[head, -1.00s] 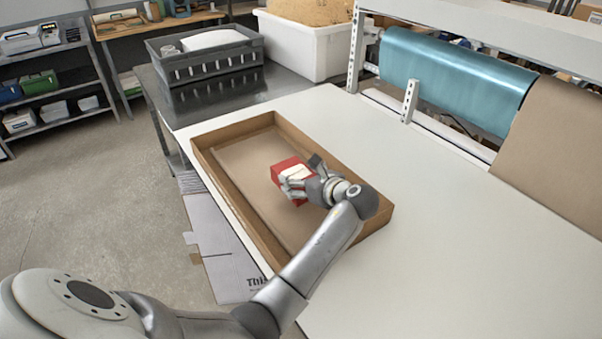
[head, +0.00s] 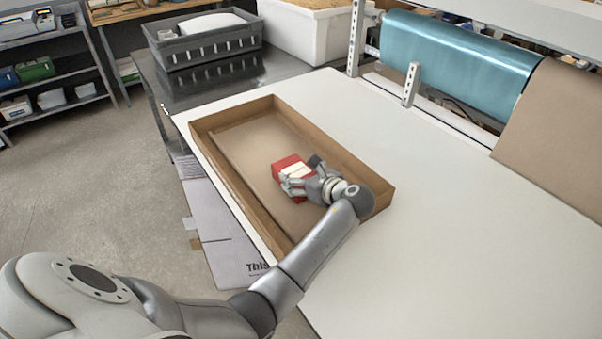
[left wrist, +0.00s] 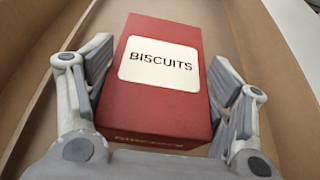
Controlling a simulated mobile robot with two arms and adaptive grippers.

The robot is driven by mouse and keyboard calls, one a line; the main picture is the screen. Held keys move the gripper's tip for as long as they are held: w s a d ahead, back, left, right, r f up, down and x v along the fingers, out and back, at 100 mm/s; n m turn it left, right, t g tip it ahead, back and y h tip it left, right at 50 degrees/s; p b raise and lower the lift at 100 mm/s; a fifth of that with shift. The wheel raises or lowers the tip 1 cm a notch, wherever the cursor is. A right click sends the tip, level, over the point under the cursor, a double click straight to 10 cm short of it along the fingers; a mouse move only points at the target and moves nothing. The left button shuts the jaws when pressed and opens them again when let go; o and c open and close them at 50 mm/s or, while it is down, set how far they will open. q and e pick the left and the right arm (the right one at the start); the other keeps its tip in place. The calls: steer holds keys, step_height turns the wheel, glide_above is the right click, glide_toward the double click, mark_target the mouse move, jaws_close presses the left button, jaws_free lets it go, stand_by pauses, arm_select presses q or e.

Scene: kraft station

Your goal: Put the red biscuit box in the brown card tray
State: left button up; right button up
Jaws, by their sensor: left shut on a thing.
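The red biscuit box (head: 288,168) has a white label reading "BISCUITS", clear in the left wrist view (left wrist: 158,98). It is inside the outline of the brown card tray (head: 228,192), toward the middle. I cannot tell for sure whether its underside touches the tray floor. My left gripper (head: 298,185) is shut on the box, with a finger on each side of it; the wrist view shows both fingers along its sides (left wrist: 160,85). The tray lies on the white table, its walls standing around the box. My right gripper is not in view.
The white table (head: 450,230) is clear to the right of the tray. A grey crate (head: 205,42) and a white bin (head: 300,35) stand behind. A metal frame with a teal roll (head: 455,60) and brown paper (head: 555,140) borders the far right.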

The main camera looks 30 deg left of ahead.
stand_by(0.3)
arm_select(q)
steer(key=o, duration=1.2)
steer(key=shift+f, duration=0.1)
step_height(320, 180, up, 8)
steer(key=p, duration=0.9)
steer(key=shift+p, duration=0.4)
step_height(320, 180, up, 5)
steer(key=shift+r, duration=0.1)
